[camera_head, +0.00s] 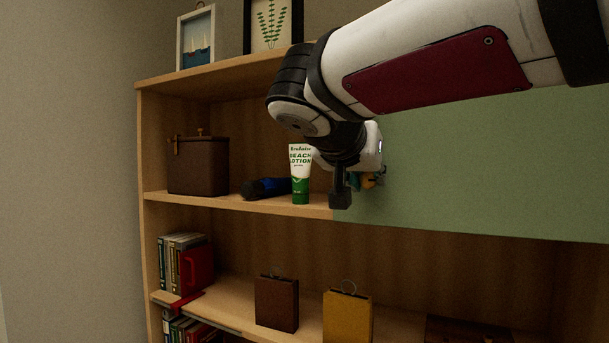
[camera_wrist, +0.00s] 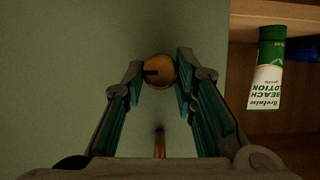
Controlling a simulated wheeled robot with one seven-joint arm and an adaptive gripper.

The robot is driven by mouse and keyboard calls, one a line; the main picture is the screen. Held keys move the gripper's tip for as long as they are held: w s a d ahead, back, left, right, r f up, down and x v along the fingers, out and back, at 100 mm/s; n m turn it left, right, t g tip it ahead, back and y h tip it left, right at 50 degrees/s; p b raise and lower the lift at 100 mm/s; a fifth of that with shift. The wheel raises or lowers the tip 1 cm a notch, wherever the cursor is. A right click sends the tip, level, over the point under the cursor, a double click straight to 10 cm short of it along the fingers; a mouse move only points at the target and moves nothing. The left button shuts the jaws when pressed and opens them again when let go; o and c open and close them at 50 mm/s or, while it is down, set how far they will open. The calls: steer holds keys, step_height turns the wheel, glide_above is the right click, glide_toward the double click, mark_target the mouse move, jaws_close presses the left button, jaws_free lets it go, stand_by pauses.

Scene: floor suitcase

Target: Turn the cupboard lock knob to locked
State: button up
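The round brass lock knob (camera_wrist: 160,72) sits on the green cupboard door, with a dark mark on its left half. In the wrist view my gripper (camera_wrist: 159,75) is open, with one finger on each side of the knob. The right fingertip is very close to it; I cannot tell if it touches. A small gap shows at the left fingertip. The green door (camera_head: 490,160) fills the right of the head view. There my gripper (camera_head: 362,182) is at the door's left part, mostly hidden by my wrist, with a bit of brass showing beside it.
A brass peg (camera_wrist: 160,143) stands out from the door below the knob in the wrist view. The lotion tube (camera_head: 300,174) stands on the open shelf left of the door, beside a dark blue object (camera_head: 266,188). A brown box (camera_head: 198,166) is farther left.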

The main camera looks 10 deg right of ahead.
jaws_close()
steer(key=shift+h, duration=0.3)
steer(key=n+g+h, duration=0.1)
steer(key=n, duration=0.2)
steer(key=shift+w+a, duration=0.15)
steer(key=n+h, duration=0.2)
steer(key=n, duration=0.1)
steer(key=shift+w+a+f+g+b, duration=0.1)
steer(key=shift+a+f+g+b, duration=0.05)
steer(key=shift+g+b, duration=0.2)
steer(key=n+h, duration=0.2)
steer(key=n, duration=0.1)
steer(key=shift+a+f+n, duration=0.1)
steer(key=shift+f+n, duration=0.05)
steer(key=shift+n, duration=0.15)
steer(key=shift+f+n+h, duration=0.15)
steer(key=shift+n+h, duration=0.75)
steer(key=shift+n, duration=1)
